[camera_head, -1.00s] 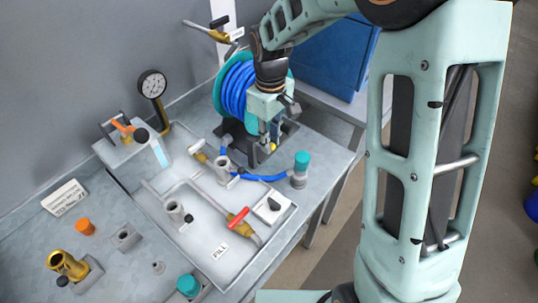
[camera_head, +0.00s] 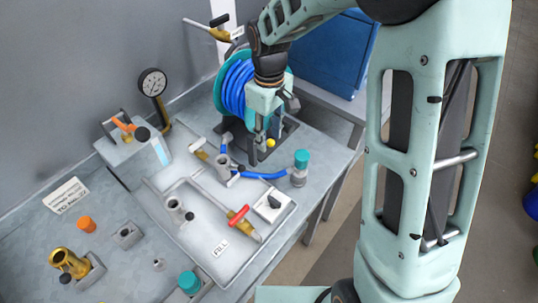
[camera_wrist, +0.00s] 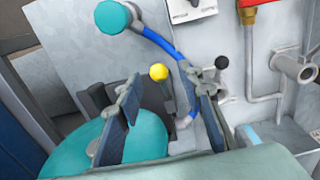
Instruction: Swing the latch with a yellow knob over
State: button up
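The yellow knob (camera_head: 270,143) shows at the foot of the hose reel, close beside my gripper (camera_head: 260,138). In the wrist view the yellow knob (camera_wrist: 158,72) tops a dark latch lever and lies between the lines of my two fingers, a little beyond their tips. My gripper (camera_wrist: 167,98) is open, with a wide gap between the finger pads and nothing clamped. Whether a finger touches the lever cannot be told. The latch's lower part is partly hidden by the fingers and dark bracket.
The blue hose reel (camera_head: 236,88) stands right behind my gripper. A blue hose (camera_head: 262,177) runs to a teal-capped post (camera_head: 300,168). Pipes and a red-handled valve (camera_head: 239,215) lie in front. A pressure gauge (camera_head: 152,83) stands at left.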

notch_tip(320, 180, up, 7)
jog(key=p, duration=0.4)
jog(key=shift+r, duration=0.9)
jog(key=shift+d, duration=0.1)
